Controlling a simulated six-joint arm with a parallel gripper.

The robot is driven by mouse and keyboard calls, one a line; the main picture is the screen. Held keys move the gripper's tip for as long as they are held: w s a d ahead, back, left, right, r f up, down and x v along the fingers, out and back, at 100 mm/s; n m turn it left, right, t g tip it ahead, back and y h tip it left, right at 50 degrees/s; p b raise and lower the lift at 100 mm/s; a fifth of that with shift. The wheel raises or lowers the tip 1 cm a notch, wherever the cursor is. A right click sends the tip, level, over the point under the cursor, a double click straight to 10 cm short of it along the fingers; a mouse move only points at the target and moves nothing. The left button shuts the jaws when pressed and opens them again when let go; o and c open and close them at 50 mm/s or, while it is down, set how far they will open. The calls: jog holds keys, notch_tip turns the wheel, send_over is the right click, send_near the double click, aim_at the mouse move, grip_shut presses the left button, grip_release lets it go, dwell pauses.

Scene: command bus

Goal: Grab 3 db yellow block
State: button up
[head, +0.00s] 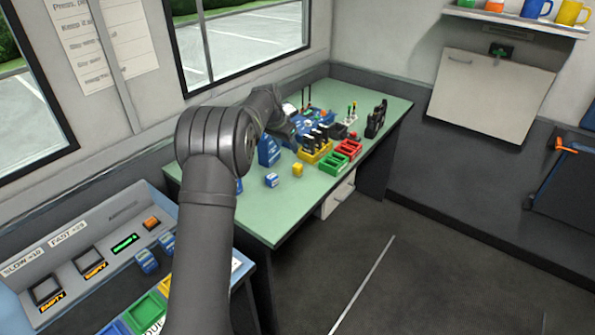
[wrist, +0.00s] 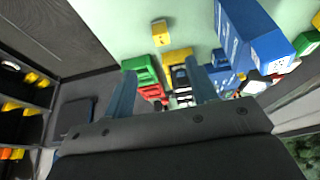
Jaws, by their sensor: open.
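One small yellow block (head: 298,169) sits alone on the green table near its front edge, just left of the coloured bins. It also shows in the wrist view (wrist: 161,34), near the top centre, beyond my fingertips and apart from them. My gripper (wrist: 160,68) is open, with its two blue-grey fingers apart and nothing held between them. In the head view my arm reaches over the table's back part, and its fingers cannot be made out. I see no other loose yellow block clearly.
A blue block (head: 271,181) lies left of the yellow one. A yellow bin (head: 318,154) with dark items, a green bin (head: 334,164) and a red bin (head: 348,149) stand to the right. A tall blue box (head: 268,151) stands behind. The table's front left is clear.

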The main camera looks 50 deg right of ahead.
aim_at(296, 166)
jog(key=x, duration=1)
jog(key=shift+f, duration=0.2)
jog(key=shift+x, duration=2.7)
jog(key=shift+w+d+r, duration=0.1)
jog(key=shift+d, duration=0.1)
jog(key=c, duration=1.1)
jog(key=shift+r, duration=0.1)
